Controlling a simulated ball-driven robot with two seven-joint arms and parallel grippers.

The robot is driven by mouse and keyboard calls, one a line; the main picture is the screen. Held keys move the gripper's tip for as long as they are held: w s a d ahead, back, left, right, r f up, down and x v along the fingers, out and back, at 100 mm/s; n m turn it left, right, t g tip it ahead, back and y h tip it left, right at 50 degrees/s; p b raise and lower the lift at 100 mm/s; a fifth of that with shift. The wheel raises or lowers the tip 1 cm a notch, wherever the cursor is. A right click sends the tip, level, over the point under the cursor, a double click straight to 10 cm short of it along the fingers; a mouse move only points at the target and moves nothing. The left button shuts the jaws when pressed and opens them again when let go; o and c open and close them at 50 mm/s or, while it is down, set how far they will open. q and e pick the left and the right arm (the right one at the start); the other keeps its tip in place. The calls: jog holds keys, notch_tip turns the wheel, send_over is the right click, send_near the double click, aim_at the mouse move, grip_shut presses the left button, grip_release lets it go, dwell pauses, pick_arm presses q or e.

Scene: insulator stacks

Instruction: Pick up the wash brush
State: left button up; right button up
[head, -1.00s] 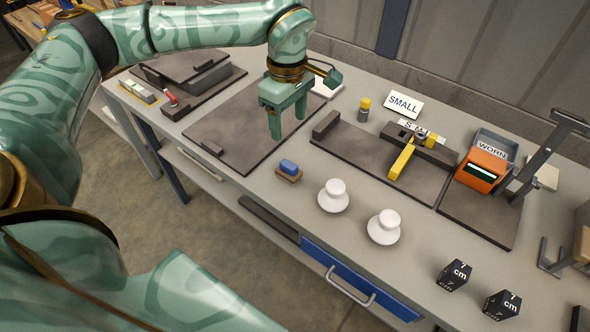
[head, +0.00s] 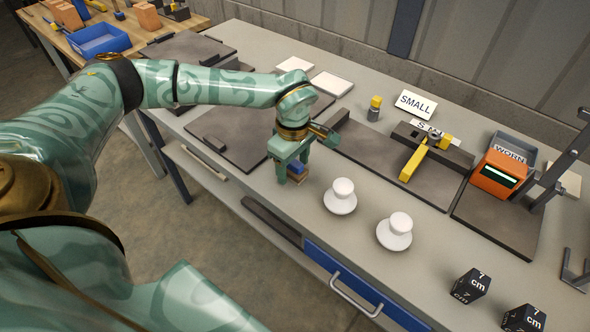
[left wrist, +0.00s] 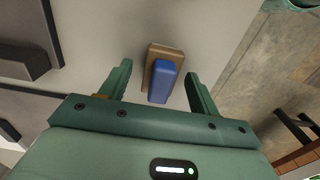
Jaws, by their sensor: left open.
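The wash brush (left wrist: 163,80) is a small blue block on a tan, bristle-like base, lying on the grey bench top. In the left wrist view it sits between the two fingers, with space on both sides. My left gripper (left wrist: 158,82) is open, with its fingers pointing down around the brush. In the head view the left gripper (head: 291,176) is low over the bench, and the blue top of the brush (head: 295,166) shows partly behind its fingers. My right gripper is not in view.
Two white insulators (head: 342,196) (head: 396,230) stand right of the gripper. Dark mats (head: 235,135) lie behind. An orange device (head: 495,174), a yellow-handled tool (head: 414,162) and black cm cubes (head: 470,285) are farther right. The bench's front edge is close to the brush.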

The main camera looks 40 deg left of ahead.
aim_at(294, 161)
pick_arm(q)
jog(key=c, duration=1.1)
jog(key=shift+r, duration=0.1)
jog(key=shift+r, duration=0.3)
notch_tip(294, 161, up, 2)
jog(key=shift+r+p, duration=0.15)
jog(key=shift+p, duration=0.55)
jog(key=s+a+r+p, duration=0.4)
jog(key=s+r, duration=0.6)
jog(key=s, duration=0.3)
jog(key=shift+s+a, duration=0.15)
jog(key=shift+a, duration=0.15)
